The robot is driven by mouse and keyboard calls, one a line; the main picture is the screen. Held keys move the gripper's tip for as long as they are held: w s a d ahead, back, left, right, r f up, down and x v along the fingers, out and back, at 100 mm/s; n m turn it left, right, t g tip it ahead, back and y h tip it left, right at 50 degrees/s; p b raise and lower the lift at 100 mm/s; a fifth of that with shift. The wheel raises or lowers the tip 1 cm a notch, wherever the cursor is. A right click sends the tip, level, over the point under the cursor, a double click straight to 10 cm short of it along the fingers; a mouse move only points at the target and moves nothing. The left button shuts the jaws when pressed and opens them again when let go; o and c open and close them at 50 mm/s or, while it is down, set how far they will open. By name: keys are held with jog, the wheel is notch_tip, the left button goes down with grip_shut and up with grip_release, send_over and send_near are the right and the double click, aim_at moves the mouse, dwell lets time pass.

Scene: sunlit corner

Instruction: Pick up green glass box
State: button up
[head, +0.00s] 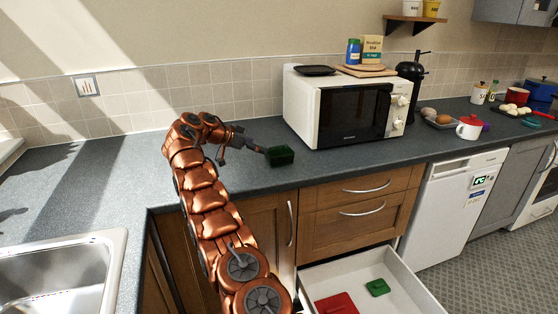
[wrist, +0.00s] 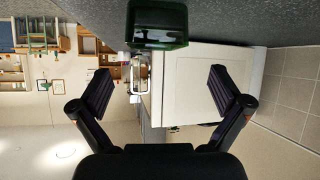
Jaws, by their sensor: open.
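The green glass box (head: 281,155) sits on the dark grey counter (head: 330,172), in front of the white microwave. It is dark green and box-shaped. In the wrist view the box (wrist: 157,24) shows at the top centre, beyond the fingertips. My gripper (head: 262,146) is low over the counter, just left of the box. In the wrist view my gripper (wrist: 160,90) has its two black fingers spread wide with nothing between them. In the head view the fingers are small, and their exact gap to the box is hard to tell.
The microwave (head: 347,106) stands close behind the box. An open drawer (head: 401,276) below the counter holds a red item (head: 337,304) and a green item (head: 377,287). A white and red mug (head: 469,127) stands farther right. The counter to the left is clear up to the sink (head: 62,274).

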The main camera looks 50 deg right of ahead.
aim_at(279, 151)
jog(key=shift+s+d+f+m+g, duration=0.15)
jog(key=shift+s+d+f+m, duration=0.15)
jog(key=shift+d, duration=0.15)
jog(key=shift+s+d+f+m+g, duration=0.15)
jog(key=shift+d+f+m, duration=0.15)
jog(key=shift+d, duration=0.15)
jog(key=shift+s+r+p+x, duration=0.1)
jog(key=shift+r+p+x, duration=0.05)
jog(key=shift+x, duration=0.95)
jog(key=shift+s+r+p+x, duration=0.1)
jog(key=shift+r+p+x, duration=0.1)
jog(key=shift+x, duration=0.85)
jog(key=shift+r+p+x, duration=0.1)
jog(key=shift+p+x, duration=0.05)
jog(key=shift+x, duration=0.95)
jog(key=shift+s+d+f, duration=0.1)
jog(key=shift+d+f, duration=0.2)
jog(key=shift+d, duration=0.2)
jog(key=shift+c, duration=0.2)
jog(key=c, duration=1.2)
jog(key=shift+o, duration=0.2)
